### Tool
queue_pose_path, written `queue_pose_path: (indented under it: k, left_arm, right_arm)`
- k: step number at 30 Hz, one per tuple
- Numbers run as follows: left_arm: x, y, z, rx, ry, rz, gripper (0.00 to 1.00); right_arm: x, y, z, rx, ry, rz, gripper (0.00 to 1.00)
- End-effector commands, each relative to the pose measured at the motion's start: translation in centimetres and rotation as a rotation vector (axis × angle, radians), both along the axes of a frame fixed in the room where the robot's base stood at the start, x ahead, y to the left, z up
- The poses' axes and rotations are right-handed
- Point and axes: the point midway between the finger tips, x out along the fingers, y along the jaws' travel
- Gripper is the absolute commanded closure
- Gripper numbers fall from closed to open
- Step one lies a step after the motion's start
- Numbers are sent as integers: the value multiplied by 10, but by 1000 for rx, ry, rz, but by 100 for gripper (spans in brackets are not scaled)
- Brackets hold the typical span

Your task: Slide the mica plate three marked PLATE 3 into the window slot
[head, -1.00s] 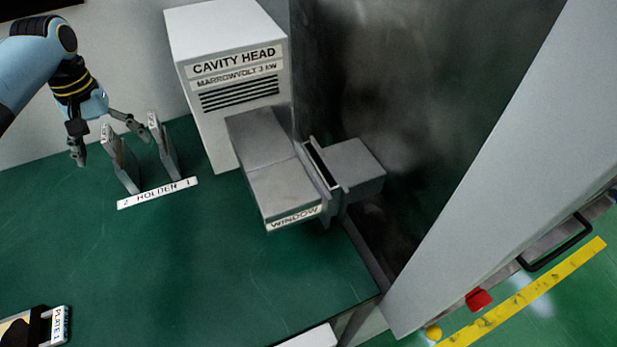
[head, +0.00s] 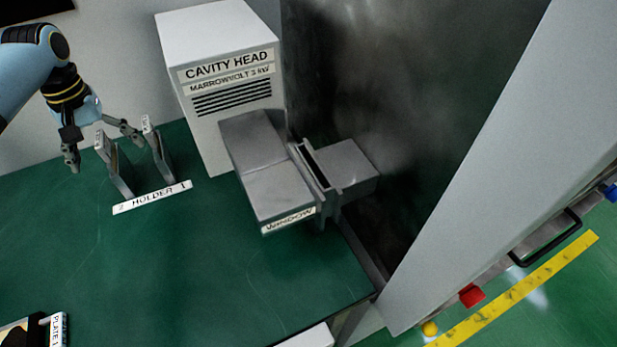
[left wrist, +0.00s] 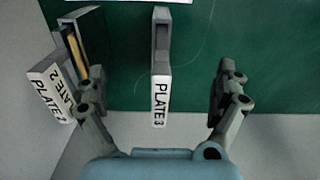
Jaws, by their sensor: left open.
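The mica plate marked PLATE 3 (left wrist: 160,98) stands upright between the spread fingers of my left gripper (left wrist: 155,92) in the left wrist view, with a gap on each side. In the head view my left gripper (head: 101,145) straddles the left upright piece (head: 119,172) at the holder; its label is too small to read there. The window slot (head: 311,164) is a narrow dark gap between grey flanges, right of the WINDOW label (head: 288,219). It looks empty from above. My right gripper is not in view.
PLATE 2 (left wrist: 50,92) stands close beside PLATE 3, outside the fingers. The HOLDER label (head: 152,197) lies in front. PLATE 1 (head: 58,330) is at the bottom left edge. The white CAVITY HEAD box (head: 222,60) stands behind the waveguide. The green table's middle is clear.

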Motion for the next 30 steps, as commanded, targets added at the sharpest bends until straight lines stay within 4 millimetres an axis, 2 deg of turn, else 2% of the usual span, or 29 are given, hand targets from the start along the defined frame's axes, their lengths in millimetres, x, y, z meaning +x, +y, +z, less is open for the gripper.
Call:
queue_pose_path:
  k: [22,30]
  left_arm:
    - [0,0,0,0,0,0,0]
    - [0,0,0,0,0,0,34]
  right_arm:
    - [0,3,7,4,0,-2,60]
    - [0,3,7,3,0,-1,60]
